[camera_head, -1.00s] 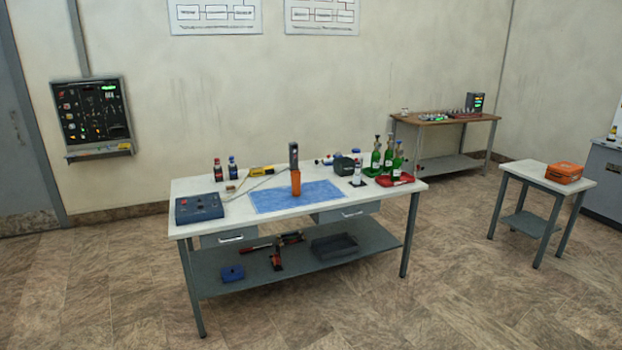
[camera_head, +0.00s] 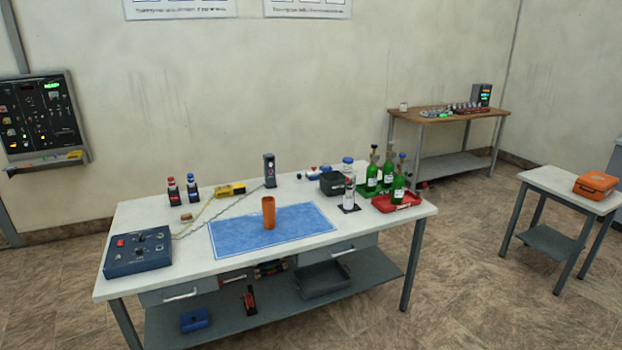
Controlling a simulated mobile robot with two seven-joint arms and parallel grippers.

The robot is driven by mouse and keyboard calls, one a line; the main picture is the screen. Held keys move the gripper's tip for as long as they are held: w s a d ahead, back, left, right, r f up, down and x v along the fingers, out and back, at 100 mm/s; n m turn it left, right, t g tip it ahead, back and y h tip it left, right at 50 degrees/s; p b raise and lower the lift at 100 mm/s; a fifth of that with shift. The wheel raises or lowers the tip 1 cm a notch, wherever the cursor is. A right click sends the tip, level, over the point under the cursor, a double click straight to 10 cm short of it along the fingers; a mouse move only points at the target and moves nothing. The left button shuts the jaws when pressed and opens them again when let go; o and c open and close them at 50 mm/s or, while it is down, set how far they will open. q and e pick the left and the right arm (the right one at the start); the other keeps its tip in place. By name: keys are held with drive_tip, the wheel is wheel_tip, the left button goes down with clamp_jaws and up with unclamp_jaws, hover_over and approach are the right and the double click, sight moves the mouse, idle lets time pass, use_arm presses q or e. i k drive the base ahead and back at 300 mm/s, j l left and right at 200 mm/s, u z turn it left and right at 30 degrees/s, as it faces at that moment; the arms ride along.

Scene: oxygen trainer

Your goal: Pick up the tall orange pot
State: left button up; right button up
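The tall orange pot (camera_head: 268,213) stands upright on the blue mat (camera_head: 308,222) on the white-topped table (camera_head: 190,258). A dark upright device (camera_head: 270,171) stands behind it, apart from it. Nothing touches the pot except the mat. Neither of my grippers shows in the head view.
A blue control box (camera_head: 138,252) sits at the table's left end. Several green bottles (camera_head: 371,174), a red tray (camera_head: 385,205) and a black container (camera_head: 331,184) stand at the right. A small side table (camera_head: 560,182) with an orange case (camera_head: 595,185) is further right. Floor is clear between the tables.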

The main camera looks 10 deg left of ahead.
sight(269, 213)
drive_tip(key=i+u, duration=0.3)
drive_tip(key=i+l+u, duration=0.35)
drive_tip(key=i, duration=0.15)
drive_tip(key=i+l+u, duration=0.3)
drive_tip(key=i+j, duration=0.1)
